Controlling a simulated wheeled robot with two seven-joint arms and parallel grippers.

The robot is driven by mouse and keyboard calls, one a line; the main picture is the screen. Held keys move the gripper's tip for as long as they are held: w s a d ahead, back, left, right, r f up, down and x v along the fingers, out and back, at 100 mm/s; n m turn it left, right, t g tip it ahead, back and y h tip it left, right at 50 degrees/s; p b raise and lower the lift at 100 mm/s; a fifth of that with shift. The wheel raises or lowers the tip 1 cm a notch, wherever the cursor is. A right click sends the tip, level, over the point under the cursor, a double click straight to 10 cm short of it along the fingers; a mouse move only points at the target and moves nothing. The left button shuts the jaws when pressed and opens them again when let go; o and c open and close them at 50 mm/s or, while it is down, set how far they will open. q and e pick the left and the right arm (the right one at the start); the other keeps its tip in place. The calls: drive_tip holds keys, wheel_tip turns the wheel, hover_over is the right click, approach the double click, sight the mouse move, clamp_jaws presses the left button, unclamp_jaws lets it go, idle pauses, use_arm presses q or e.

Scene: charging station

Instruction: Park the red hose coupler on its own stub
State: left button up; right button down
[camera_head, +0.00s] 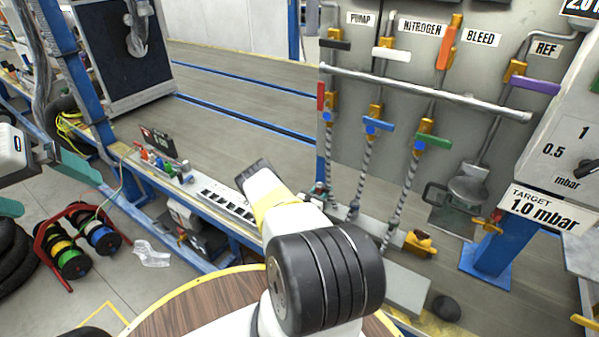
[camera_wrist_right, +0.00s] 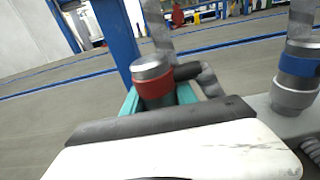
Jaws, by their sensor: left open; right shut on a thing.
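The red hose coupler (camera_wrist_right: 155,88) has a silver top and a red band in the right wrist view. My right gripper (camera_wrist_right: 158,100) is shut on it, with teal fingers on both sides. A dark elbow and a braided hose (camera_wrist_right: 208,80) lie just right of it. In the head view my right arm hides most of this gripper. I cannot tell which part is the red coupler's own stub, or whether the coupler touches it. My left gripper (camera_head: 48,188) is open and empty at the left edge of the head view, with its teal fingers wide apart.
A blue-banded coupler (camera_wrist_right: 297,70) stands to the right in the wrist view. Braided hoses (camera_head: 401,185) hang from the valves at the panel. A blue bench rail (camera_head: 190,205) carries a power strip. A round wooden table (camera_head: 190,306) is in front. A cable-reel rack (camera_head: 76,245) stands at left.

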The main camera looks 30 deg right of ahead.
drive_tip(key=shift+d+r, duration=0.1)
drive_tip(key=shift+r, duration=0.85)
drive_tip(key=shift+w, duration=0.1)
idle(0.8)
drive_tip(key=shift+f, duration=1)
drive_tip(key=shift+f, duration=0.1)
